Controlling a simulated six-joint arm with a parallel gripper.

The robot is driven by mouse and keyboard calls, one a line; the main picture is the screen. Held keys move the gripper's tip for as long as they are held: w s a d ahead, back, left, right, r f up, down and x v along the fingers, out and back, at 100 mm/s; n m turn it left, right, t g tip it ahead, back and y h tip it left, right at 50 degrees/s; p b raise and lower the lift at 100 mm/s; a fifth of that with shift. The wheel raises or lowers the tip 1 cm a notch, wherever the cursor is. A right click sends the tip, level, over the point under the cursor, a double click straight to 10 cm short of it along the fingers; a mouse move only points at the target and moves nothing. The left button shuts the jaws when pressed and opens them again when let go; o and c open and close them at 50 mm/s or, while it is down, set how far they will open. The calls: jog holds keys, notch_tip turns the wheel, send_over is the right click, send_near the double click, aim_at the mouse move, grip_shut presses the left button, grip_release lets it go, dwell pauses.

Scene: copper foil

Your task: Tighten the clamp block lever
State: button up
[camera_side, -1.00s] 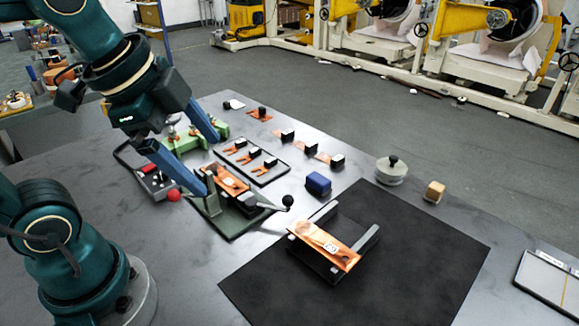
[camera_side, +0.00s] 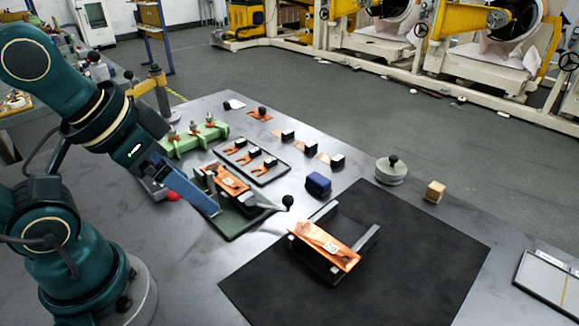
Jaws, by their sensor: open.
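The clamp block (camera_side: 240,222) is a dark grey-green fixture on the table, left of the black mat, with a copper foil piece (camera_side: 227,180) on it. Its lever (camera_side: 288,200) has a black ball knob and points right, toward the copper piece on the mat. My gripper (camera_side: 206,203) comes in from the left with blue fingers and is open. The near finger's tip is at the left side of the clamp block, away from the lever knob. The other finger is mostly hidden behind it. I cannot tell whether the tip touches the block.
A tray with copper forks (camera_side: 265,177) and a green fixture (camera_side: 196,138) stand behind. A blue block (camera_side: 318,184), a lidded grey weight (camera_side: 391,170) and a wooden cube (camera_side: 434,191) are right. A grey stand holding copper (camera_side: 325,246) is on the black mat (camera_side: 430,262).

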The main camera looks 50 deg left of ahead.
jog(key=shift+s+n, duration=0.1)
jog(key=shift+n, duration=0.3)
jog(key=c, duration=1)
jog(key=shift+w+a+r+n, duration=0.1)
jog(key=shift+w+r+n, duration=0.2)
jog(key=shift+r+n, duration=0.3)
jog(key=shift+w+a+r+n, duration=0.1)
jog(key=shift+w+r+n, duration=0.2)
jog(key=shift+r+n, duration=0.25)
grip_shut()
jog(key=w+d+n+g+y, duration=0.1)
jog(key=w+d+n+g, duration=0.1)
jog(key=w+d, duration=0.4)
jog(key=shift+w+g, duration=0.7)
jog(key=shift+w, duration=0.4)
